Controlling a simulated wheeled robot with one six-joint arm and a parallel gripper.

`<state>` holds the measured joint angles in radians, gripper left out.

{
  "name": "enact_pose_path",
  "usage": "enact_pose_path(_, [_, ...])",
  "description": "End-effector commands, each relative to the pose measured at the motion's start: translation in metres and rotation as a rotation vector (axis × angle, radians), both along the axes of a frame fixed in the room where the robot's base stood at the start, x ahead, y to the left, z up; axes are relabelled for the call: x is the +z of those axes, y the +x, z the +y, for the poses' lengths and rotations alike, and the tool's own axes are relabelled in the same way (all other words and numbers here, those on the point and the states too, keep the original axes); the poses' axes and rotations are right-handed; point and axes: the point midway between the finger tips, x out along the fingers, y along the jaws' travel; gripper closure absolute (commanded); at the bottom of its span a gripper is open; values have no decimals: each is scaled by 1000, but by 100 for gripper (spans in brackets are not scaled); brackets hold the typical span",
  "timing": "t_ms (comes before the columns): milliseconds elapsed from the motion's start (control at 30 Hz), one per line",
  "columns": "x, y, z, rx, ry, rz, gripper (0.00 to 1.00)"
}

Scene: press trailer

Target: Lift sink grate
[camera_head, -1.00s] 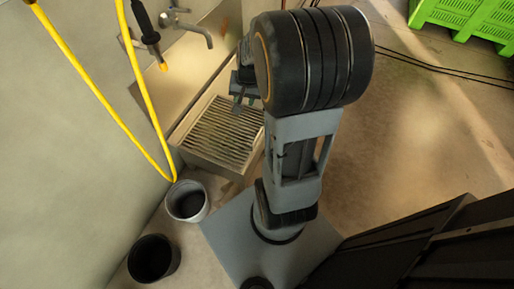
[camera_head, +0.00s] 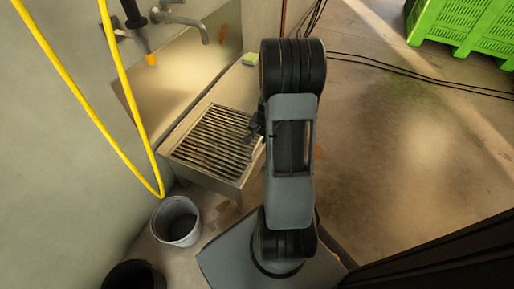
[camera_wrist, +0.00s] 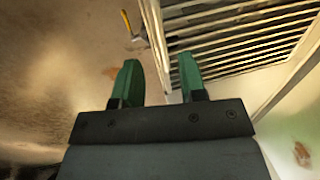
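The sink grate (camera_head: 213,141), a slatted metal panel, lies flat in the sink basin in the head view. The sink's metal rim (camera_head: 208,180) runs around it. In the wrist view the grate's bars (camera_wrist: 235,38) show at the upper right, beyond the sink's edge. My gripper (camera_wrist: 158,82) has two green fingers, spread apart with nothing between them. In the picture the sink's side edge (camera_wrist: 155,38) runs up from between the fingers; their height above it is unclear. In the head view my gripper is mostly hidden by my arm, at the grate's right side.
A faucet (camera_head: 190,22) and a yellow hose (camera_head: 128,108) are at the wall on the left. A yellow-green sponge (camera_head: 250,59) sits on the sink's far corner. A grey bucket (camera_head: 176,222) and a black bucket (camera_head: 133,277) stand on the floor. A green crate (camera_head: 462,25) is at upper right.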

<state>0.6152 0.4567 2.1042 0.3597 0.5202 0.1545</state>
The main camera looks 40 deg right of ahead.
Motion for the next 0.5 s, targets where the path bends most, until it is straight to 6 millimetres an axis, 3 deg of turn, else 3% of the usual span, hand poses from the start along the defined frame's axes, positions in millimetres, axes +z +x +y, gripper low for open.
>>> enact_pose_path(33, [-14, 1, 1, 2, 2, 2, 62])
enact_pose_path(200, [-38, 6, 4, 1, 1, 2, 62])
enact_pose_path(500, [-57, 10, 6, 1, 0, 0, 62])
